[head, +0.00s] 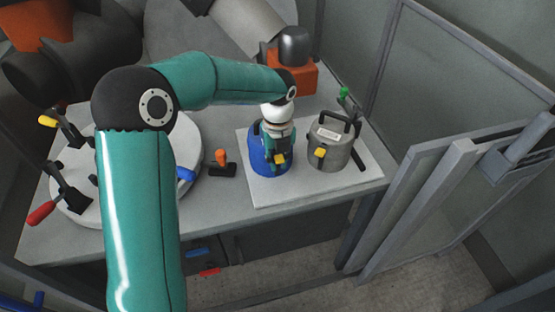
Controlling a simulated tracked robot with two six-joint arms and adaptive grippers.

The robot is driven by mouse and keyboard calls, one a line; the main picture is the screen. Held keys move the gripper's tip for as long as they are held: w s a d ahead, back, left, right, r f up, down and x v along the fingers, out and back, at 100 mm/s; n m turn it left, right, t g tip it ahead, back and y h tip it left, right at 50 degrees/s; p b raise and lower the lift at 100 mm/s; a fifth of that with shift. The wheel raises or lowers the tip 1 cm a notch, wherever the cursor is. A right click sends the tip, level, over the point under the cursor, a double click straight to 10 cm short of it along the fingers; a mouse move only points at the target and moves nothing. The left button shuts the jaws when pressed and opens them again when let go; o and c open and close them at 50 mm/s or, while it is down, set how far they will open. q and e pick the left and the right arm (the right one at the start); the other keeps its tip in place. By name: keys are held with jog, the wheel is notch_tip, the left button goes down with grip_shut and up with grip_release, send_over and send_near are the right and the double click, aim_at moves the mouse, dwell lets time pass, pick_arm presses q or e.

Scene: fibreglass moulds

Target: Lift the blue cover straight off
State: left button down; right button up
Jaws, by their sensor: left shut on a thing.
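The blue cover (256,162) stands upright on a pale square board on the bench, right of the middle in the head view. My left arm reaches over from the left, and my left gripper (278,155) points down over the cover. The gripper is shut on the cover, most likely at its handle. The gripper hides the handle and much of the cover's top and front. I cannot tell whether there is a gap under the cover. My right gripper is not in view.
A grey lidded pot (334,148) with a dark handle and yellow latch stands close to the cover's right. A round white plate (80,210) with clamps lies at left. An orange-handled clamp (221,160) sits between them. A metal-framed partition (420,190) rises at right.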

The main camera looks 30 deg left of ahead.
pick_arm(q)
jog(key=shift+r+p, duration=2.2)
jog(key=shift+r, duration=0.35)
